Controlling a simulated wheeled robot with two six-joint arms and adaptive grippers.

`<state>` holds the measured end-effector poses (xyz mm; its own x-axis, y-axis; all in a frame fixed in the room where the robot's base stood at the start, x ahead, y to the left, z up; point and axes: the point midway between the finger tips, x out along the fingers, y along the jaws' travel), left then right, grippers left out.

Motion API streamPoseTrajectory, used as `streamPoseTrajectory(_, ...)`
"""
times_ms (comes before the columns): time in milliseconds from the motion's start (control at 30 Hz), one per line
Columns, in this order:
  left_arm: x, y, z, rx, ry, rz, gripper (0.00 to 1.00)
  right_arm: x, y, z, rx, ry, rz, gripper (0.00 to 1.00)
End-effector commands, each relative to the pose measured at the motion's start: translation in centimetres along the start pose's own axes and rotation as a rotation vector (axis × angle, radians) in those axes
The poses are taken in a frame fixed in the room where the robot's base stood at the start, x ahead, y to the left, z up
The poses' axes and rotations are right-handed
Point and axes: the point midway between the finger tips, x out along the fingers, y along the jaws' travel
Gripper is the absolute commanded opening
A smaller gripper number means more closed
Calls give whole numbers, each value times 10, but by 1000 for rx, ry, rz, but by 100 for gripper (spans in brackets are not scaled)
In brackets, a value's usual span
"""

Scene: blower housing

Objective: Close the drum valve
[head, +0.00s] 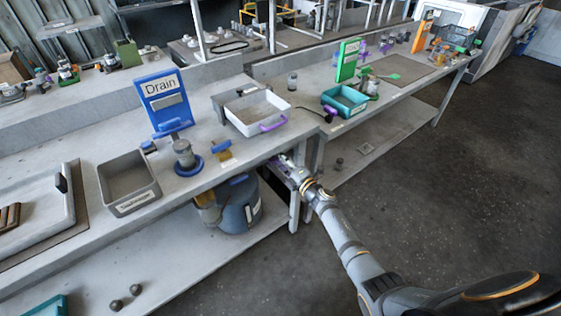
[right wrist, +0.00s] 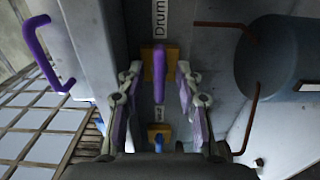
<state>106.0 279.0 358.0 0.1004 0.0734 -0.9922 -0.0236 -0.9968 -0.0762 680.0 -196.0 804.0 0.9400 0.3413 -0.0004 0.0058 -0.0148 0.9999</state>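In the right wrist view a purple valve handle (right wrist: 159,66) on a yellow-orange body sits below a label reading "Drum" (right wrist: 160,18). My right gripper (right wrist: 158,100) is open, with one finger on each side of the handle's lower end and a visible gap on both sides. In the head view my right gripper (head: 287,164) reaches in at the front edge of the bench, and the purple valve is hard to make out there. My left gripper is not in view.
A blue-grey drum (head: 238,206) stands under the bench; it also shows in the right wrist view (right wrist: 285,62), with brown rods beside it. A blue-handled valve (right wrist: 158,130) lies near my fingers. A white tray (head: 240,128) with a purple handle (head: 273,125) sits above on the bench.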

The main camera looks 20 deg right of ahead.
Motion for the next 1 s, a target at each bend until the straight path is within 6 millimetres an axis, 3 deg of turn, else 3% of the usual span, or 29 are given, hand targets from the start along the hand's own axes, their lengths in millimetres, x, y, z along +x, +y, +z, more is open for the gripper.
streamPoseTrajectory(133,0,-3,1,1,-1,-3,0,-3,0,0,-1,0,-1,35)
streamPoseTrajectory(233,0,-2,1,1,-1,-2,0,-16,-2,1,-2,-1,-2,35)
streamPoseTrajectory(500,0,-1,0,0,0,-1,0,-82,-2,0,-2,1,-4,35)
streamPoseTrajectory(633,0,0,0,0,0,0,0,-105,-1,0,-2,1,-3,35)
streamPoseTrajectory(800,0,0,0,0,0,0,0,-119,0,0,-1,0,-1,35)
streamPoseTrajectory(1000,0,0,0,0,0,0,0,-120,0,0,0,0,0,35)
